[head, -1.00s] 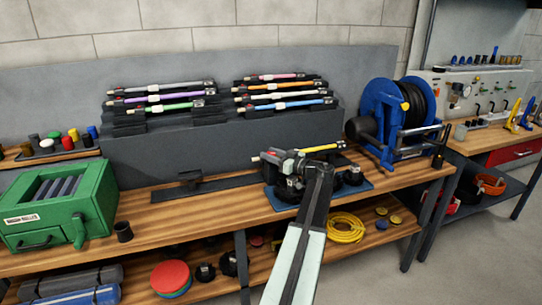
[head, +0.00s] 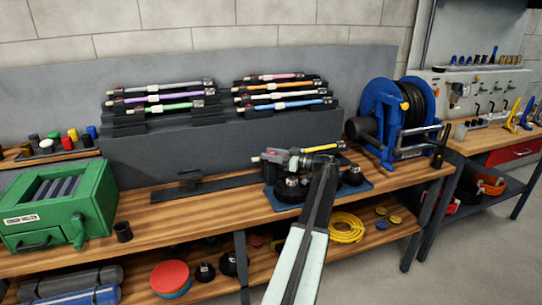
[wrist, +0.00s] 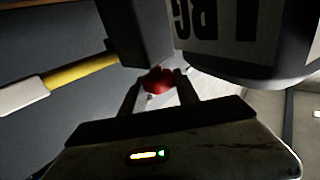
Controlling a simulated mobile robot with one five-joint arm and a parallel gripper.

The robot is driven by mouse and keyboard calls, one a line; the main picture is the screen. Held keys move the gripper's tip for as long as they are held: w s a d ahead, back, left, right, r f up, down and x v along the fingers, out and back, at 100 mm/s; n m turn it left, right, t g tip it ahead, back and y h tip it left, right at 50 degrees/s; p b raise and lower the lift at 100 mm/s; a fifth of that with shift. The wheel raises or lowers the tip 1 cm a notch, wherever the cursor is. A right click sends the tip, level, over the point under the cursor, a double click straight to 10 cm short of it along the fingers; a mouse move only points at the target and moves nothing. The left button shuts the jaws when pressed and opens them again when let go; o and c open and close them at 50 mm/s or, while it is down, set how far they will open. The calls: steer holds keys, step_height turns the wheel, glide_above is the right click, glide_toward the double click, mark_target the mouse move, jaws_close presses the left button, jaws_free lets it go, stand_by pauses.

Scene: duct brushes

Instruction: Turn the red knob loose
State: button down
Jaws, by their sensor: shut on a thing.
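The red knob (wrist: 157,80) shows in the wrist view between the two fingertips of my gripper (wrist: 160,88). My gripper is shut on it, and the fingers hide its sides. A dark block (wrist: 140,30) stands just beyond the knob. A yellow rod (wrist: 80,72) with a white sleeve (wrist: 22,96) runs to the left of that block. In the head view my gripper (head: 283,158) is over the fixture on the blue mat (head: 357,188), with the yellow rod (head: 328,149) behind my wrist. The knob's grip is too small to make out there.
A dark-rimmed body with large lettering (wrist: 225,18) is close at the upper right of the wrist view. A blue hose reel (head: 385,115) stands right of the fixture, and a green roller box (head: 60,205) far left. Racked brushes (head: 285,95) stand behind.

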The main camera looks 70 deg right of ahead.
steer(key=c, duration=0.9)
jaws_free()
steer(key=shift+w, duration=0.1)
steer(key=s, duration=0.8)
steer(key=shift+a, duration=0.35)
